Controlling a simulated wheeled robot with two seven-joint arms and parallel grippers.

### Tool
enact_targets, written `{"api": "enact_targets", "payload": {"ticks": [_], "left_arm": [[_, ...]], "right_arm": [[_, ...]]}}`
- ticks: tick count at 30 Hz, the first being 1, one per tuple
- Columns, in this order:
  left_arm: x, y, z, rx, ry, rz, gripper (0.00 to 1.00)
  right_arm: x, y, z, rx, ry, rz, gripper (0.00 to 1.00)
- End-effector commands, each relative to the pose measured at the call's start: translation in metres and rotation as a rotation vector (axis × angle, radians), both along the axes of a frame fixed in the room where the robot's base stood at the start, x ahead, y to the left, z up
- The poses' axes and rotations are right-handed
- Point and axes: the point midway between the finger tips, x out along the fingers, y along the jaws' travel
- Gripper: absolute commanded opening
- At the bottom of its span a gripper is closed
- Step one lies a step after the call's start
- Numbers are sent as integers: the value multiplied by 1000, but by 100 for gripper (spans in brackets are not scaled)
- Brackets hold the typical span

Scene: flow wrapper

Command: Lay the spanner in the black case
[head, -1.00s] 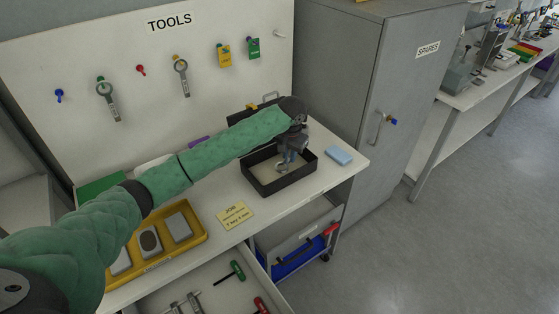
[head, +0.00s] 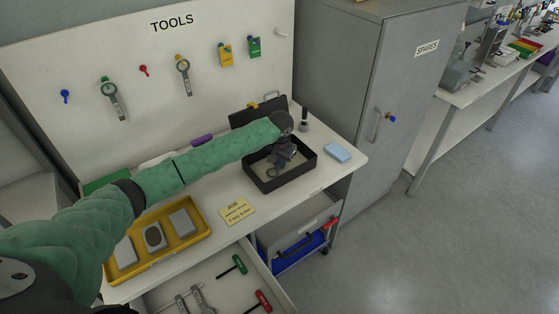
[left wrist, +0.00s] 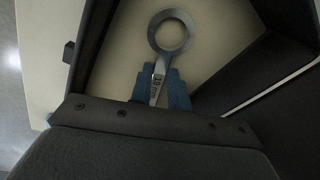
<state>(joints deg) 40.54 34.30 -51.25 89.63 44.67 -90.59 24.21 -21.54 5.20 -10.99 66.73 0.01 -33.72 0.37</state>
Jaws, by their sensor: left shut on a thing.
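The black case (head: 263,188) is open on the bench top, with its dark lid raised behind and a pale floor inside. My left gripper (head: 276,165) is over the inside of the case, its jaws pointing down. In the left wrist view the blue fingers (left wrist: 162,92) are shut on the handle of the spanner (left wrist: 171,34), whose ring end reaches out over the pale case floor. The handle carries a size marking. I cannot tell whether the spanner touches the floor. My right gripper is not in view.
A light blue block (head: 338,152) lies right of the case, and a dark upright object (head: 304,120) stands behind it. A yellow tray (head: 170,262) with grey pieces and a yellow job card (head: 237,211) lie to the left. Spanners hang on the tool board (head: 215,25).

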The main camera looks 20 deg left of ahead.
Motion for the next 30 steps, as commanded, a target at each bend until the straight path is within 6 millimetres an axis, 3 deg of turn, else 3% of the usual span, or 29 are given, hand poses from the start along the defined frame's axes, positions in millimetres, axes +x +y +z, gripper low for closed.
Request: {"api": "enact_targets", "payload": {"ticks": [5,6,9,20,23,30], "left_arm": [[0,0,-1,0,0,0,0],[0,0,-2,0,0,0,22],[0,0,-2,0,0,0,40],[0,0,1,0,-1,0,40],[0,0,10,-1,-2,0,40],[-5,-3,52,-2,-4,0,40]], "right_arm": [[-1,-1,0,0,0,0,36],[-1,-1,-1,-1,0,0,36],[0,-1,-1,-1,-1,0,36],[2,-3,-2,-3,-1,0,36],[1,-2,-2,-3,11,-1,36],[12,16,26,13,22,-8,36]]}}
